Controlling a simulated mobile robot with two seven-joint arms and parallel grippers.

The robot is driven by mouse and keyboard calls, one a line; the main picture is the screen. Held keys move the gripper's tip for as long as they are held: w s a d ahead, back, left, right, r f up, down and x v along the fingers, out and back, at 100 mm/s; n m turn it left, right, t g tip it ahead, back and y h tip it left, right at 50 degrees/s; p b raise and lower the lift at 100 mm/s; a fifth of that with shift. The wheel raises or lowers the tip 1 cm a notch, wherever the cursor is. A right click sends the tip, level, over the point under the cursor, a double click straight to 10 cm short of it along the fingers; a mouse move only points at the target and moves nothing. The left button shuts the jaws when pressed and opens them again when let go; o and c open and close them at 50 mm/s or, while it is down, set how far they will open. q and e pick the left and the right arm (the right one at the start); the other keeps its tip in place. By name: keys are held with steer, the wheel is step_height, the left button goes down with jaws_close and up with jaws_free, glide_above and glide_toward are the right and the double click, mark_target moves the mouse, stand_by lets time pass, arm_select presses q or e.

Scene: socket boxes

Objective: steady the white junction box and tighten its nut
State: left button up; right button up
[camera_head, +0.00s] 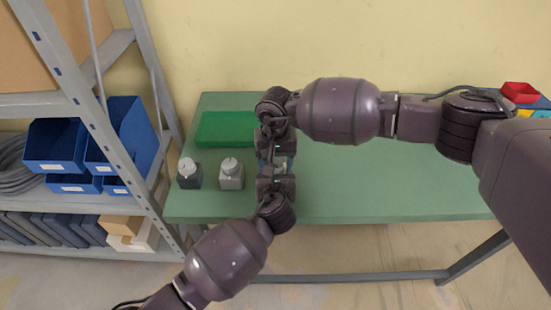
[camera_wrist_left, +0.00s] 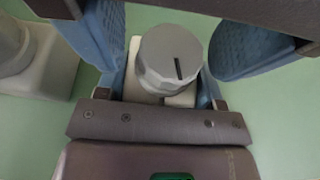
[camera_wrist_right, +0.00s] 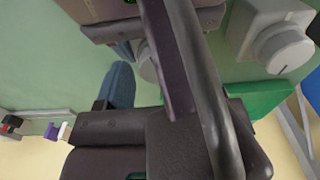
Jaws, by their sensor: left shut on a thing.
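The white junction box (camera_wrist_left: 134,86) is in the left wrist view, between the blue fingers of my left gripper (camera_head: 277,178), which is shut on it. Its grey round nut (camera_wrist_left: 170,56), with a dark slot mark, sits on top. My right gripper (camera_head: 276,150) is opposite the left one over the box. Its blue fingers stand apart on both sides of the nut, with a clear gap on the right. In the right wrist view one blue finger (camera_wrist_right: 118,85) shows; the other finger and most of the nut are hidden. In the head view the grippers mostly cover the box.
A light grey box (camera_head: 231,176) and a dark grey box (camera_head: 189,177) stand left of the grippers. A green tray (camera_head: 225,128) lies behind them. Coloured bins (camera_head: 520,93) are at the far right. A shelf with blue bins (camera_head: 55,148) stands left.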

mark_target(276, 162)
steer(key=c, duration=0.8)
steer(key=shift+m, duration=1.5)
steer(key=o, duration=1)
steer(key=shift+c, duration=0.2)
steer(key=shift+r, duration=0.1)
step_height(276, 162, up, 12)
